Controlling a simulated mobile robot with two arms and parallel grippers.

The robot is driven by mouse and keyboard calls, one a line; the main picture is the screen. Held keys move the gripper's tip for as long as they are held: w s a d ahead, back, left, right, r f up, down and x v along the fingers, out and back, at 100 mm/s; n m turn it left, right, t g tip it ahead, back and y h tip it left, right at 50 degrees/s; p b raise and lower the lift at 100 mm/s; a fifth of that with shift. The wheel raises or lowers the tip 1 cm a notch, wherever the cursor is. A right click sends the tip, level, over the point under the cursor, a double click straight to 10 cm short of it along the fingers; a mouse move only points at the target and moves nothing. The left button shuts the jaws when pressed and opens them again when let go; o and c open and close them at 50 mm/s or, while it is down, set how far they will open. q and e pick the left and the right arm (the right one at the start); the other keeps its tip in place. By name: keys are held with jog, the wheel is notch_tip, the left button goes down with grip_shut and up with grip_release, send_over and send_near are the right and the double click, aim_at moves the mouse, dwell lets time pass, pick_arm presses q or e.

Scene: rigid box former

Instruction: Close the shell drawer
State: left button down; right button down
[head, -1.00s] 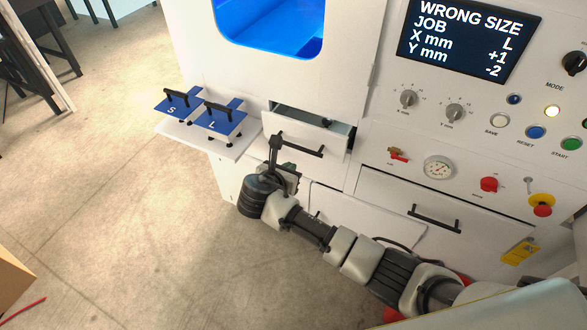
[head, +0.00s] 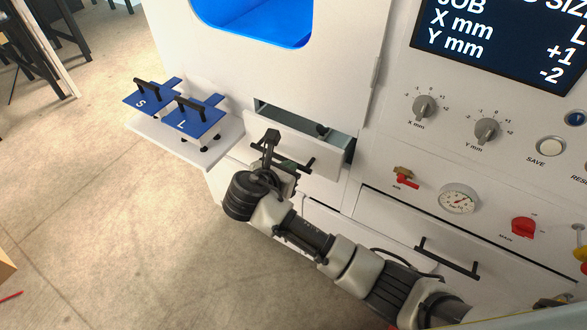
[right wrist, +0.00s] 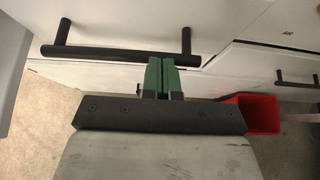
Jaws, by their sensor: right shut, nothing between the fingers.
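The drawer (head: 302,147) below the blue window stands partly open, with its dark inside showing behind the white front. Its black bar handle (head: 297,165) also crosses the right wrist view (right wrist: 100,51). My right gripper (head: 271,138) is at the left part of the drawer front, near the handle. In the right wrist view its green fingers (right wrist: 161,64) are together and empty, with their tips at the handle bar near its right end. I cannot tell whether they touch it. My left gripper is out of view.
A side shelf (head: 160,143) left of the drawer holds blue plates marked S (head: 140,102) and L (head: 181,123). A lower drawer (head: 400,232) is shut. A red bin (right wrist: 262,113) shows in the right wrist view. Open floor lies at the left.

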aim_at(304, 153)
jog(key=shift+r, duration=0.1)
dwell(0.3)
jog(key=w+d+p, duration=0.1)
jog(key=w, duration=0.1)
jog(key=w+d+p, duration=0.1)
jog(key=shift+w+d, duration=0.35)
jog(key=shift+r, duration=0.1)
